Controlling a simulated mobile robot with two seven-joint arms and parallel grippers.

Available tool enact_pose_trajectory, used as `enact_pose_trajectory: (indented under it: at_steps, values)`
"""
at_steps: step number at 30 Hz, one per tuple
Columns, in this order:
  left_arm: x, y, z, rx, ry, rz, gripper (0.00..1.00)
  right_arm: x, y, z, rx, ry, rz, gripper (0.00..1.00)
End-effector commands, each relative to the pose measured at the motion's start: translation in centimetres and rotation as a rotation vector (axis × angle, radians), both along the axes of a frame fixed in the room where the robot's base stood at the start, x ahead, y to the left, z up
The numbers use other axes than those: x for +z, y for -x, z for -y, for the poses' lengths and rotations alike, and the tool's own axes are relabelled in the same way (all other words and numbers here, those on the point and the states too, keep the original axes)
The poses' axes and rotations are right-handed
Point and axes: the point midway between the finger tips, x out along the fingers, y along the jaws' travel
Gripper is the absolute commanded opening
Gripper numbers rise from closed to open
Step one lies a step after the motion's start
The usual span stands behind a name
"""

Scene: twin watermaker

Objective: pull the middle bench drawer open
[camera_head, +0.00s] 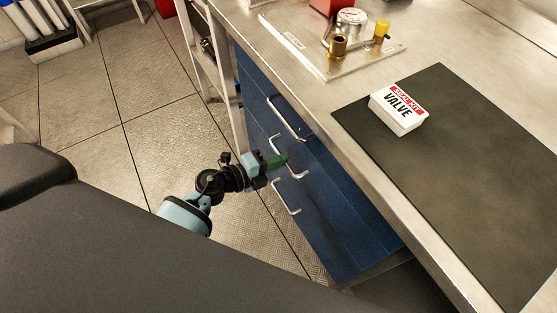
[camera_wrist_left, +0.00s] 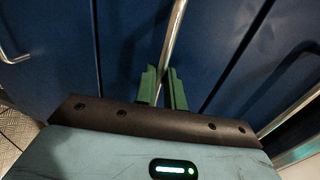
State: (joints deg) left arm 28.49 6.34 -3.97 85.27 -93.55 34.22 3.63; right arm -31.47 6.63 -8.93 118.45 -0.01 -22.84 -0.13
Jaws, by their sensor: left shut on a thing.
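The blue bench drawers stand under the steel worktop, with silver bar handles one above another in the head view. My left gripper (camera_head: 279,161) is at the middle drawer handle (camera_head: 297,175), its green fingers closed on the bar. In the left wrist view, the handle (camera_wrist_left: 173,45) runs between the two green fingertips (camera_wrist_left: 163,88) of the gripper. The middle drawer front (camera_wrist_left: 130,40) looks about flush with its neighbours. The fingers hide part of the handle. My right gripper is not in view.
The upper handle (camera_head: 286,117) and lower handle (camera_head: 285,198) are close to my gripper. On the worktop (camera_head: 290,80) are a dark mat (camera_head: 460,150), a white valve seal kit box (camera_head: 399,108) and a plate with brass fittings (camera_head: 340,62).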

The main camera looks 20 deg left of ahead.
Motion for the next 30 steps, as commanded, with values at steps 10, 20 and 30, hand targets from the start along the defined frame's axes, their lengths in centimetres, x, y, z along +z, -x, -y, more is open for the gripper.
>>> enact_pose_trajectory:
  at_steps: [10,20,30]
  values:
    - [0.0,0.4,-0.3,0.000,-0.001,0.000,0.00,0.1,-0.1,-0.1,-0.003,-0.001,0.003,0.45]
    - [0.0,4.7,-3.7,0.000,-0.005,-0.004,0.00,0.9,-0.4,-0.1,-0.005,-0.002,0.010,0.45]
    - [-0.2,11.8,-9.2,0.000,-0.004,-0.005,0.00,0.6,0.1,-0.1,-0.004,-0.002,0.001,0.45]
